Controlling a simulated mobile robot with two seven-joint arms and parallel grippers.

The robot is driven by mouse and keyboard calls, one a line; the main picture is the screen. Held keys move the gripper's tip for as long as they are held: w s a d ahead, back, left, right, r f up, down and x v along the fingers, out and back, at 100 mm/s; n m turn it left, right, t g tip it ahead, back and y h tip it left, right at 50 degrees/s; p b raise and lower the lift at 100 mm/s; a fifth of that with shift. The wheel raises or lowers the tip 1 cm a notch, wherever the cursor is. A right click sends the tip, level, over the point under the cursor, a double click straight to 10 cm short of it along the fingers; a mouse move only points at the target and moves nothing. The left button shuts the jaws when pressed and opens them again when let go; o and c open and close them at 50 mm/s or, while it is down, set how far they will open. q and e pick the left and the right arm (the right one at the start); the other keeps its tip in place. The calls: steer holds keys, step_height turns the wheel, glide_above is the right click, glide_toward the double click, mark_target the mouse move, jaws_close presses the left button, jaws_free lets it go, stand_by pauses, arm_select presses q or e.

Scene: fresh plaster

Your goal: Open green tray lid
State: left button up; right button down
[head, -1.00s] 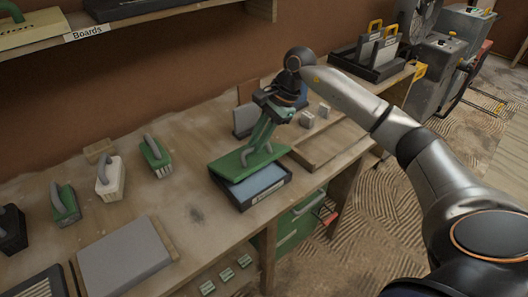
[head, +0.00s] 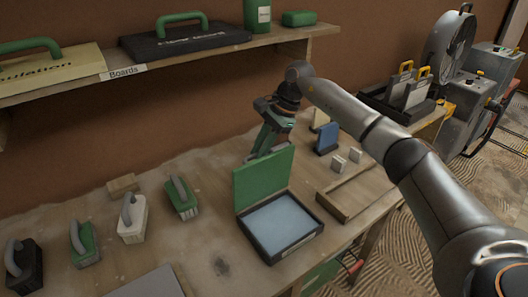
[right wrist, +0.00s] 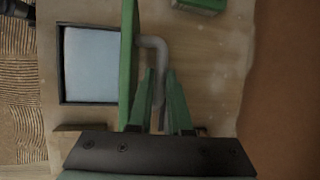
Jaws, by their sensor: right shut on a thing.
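The green tray lid (head: 264,178) stands raised, close to upright, along the back edge of the dark tray (head: 290,248). A pale blue pad (head: 282,222) shows inside the open tray. My right gripper (head: 258,152) is behind the lid, shut on its grey handle. In the right wrist view the lid (right wrist: 127,60) is seen nearly edge-on, with the bent grey handle (right wrist: 156,50) between the green fingers of my right gripper (right wrist: 160,78). The tray rim (right wrist: 61,75) lies to the left. My left gripper is not in view.
Several handled tools, including a green one (head: 182,198) and a white one (head: 132,222), stand left of the tray. A shelf (head: 150,68) hangs above.

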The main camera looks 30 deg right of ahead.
steer(key=shift+w+a+f, duration=0.1)
steer(key=shift+w+f, duration=0.45)
steer(key=shift+w, duration=0.25)
steer(key=c, duration=0.8)
jaws_free()
steer(key=shift+w+r, duration=0.15)
steer(key=shift+r, duration=0.05)
steer(key=shift+c, duration=0.2)
steer(key=v, duration=1.2)
steer(key=shift+r, duration=0.2)
